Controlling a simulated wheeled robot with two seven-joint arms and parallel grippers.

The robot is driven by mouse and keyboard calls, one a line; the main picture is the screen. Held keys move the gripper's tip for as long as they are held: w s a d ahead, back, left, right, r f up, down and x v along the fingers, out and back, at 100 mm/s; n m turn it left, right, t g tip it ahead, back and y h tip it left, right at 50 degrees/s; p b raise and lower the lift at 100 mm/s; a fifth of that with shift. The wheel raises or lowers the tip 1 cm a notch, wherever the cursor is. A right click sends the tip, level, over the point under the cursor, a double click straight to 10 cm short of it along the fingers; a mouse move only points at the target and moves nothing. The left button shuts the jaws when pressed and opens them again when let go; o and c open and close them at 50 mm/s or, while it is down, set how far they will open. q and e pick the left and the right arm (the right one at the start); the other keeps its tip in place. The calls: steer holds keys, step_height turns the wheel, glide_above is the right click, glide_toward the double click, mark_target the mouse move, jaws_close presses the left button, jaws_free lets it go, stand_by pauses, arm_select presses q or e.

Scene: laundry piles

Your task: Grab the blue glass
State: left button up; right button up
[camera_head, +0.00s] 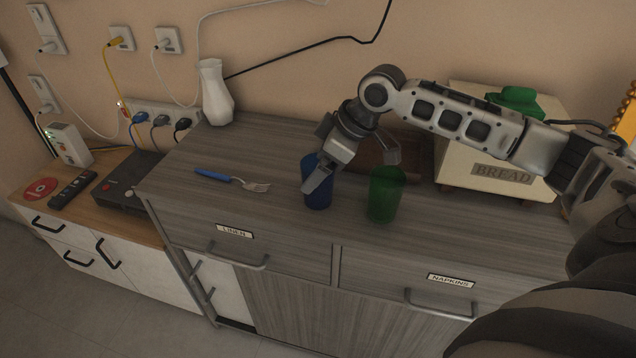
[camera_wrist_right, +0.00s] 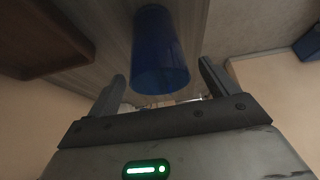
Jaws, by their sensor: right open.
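The blue glass (camera_head: 318,200) stands upright on the grey wooden cabinet top, left of the green glass. My right gripper (camera_head: 350,175) is open and empty beside it. One finger overlaps the upper part of the blue glass in the head view, and the other is to the right, above the green glass. In the right wrist view the blue glass (camera_wrist_right: 160,50) shows between the two open fingers (camera_wrist_right: 162,88), mostly beyond their tips. Whether a finger touches it I cannot tell. My left gripper is out of view.
The green glass (camera_head: 384,198) stands close by on the right. A fork with a blue handle (camera_head: 232,180) lies to the left, and a white vase (camera_head: 215,95) stands at the back. A brown wooden object (camera_head: 370,160) and a bread box (camera_head: 490,165) are behind.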

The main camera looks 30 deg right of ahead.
steer(key=x, duration=0.3)
steer(key=shift+f, duration=0.2)
steer(key=shift+d, duration=0.1)
steer(key=c, duration=1.2)
steer(key=shift+r, duration=0.1)
